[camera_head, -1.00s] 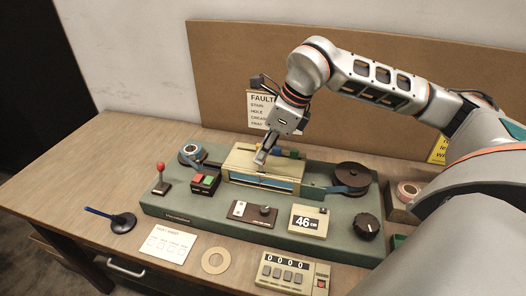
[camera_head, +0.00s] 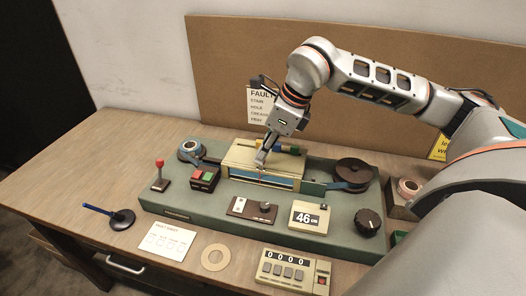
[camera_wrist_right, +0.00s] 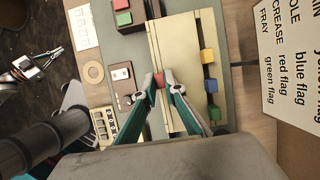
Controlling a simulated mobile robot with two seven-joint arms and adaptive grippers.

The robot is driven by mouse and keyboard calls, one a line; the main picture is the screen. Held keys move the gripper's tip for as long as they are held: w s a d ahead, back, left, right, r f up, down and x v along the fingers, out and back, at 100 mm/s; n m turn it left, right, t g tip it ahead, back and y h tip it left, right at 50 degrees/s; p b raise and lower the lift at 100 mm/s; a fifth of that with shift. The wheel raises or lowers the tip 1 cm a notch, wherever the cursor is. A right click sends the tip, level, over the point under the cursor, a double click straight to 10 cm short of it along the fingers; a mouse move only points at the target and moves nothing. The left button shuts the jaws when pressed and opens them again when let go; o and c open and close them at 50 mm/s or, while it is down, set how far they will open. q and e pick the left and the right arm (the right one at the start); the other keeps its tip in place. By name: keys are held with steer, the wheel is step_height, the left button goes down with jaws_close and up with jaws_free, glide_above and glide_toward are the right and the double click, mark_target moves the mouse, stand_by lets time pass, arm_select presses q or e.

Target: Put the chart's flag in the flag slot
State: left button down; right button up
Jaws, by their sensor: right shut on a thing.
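My right gripper (camera_head: 262,160) is over the top of the cream housing (camera_head: 240,153) on the green machine. In the right wrist view its fingers (camera_wrist_right: 160,84) are shut on a small red flag (camera_wrist_right: 159,80), near the housing's front edge. A yellow flag (camera_wrist_right: 207,55), a blue flag (camera_wrist_right: 211,86) and a green flag (camera_wrist_right: 215,113) sit in a row along the back. The chart (camera_wrist_right: 291,62) lists crease with red flag. The fingers hide the spot below the red flag, so I cannot tell whether it is in a slot. My left gripper (camera_wrist_right: 38,67) seems to show small at far left.
The green base (camera_head: 180,207) carries a dark reel (camera_head: 352,171), red and green buttons (camera_head: 204,177), a 46 cm display (camera_head: 308,217) and a black knob (camera_head: 368,222). A white card (camera_head: 167,241), a tan ring (camera_head: 215,257) and a counter (camera_head: 292,270) lie in front. The table's left is mostly clear.

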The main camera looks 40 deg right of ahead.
steer(key=shift+f, duration=0.2)
steer(key=shift+f+b, duration=0.3)
steer(key=shift+f, duration=0.05)
steer(key=shift+f+b, duration=0.3)
steer(key=shift+f, duration=0.2)
steer(key=o, duration=0.8)
steer(key=o, duration=0.3)
steer(key=shift+r, duration=0.1)
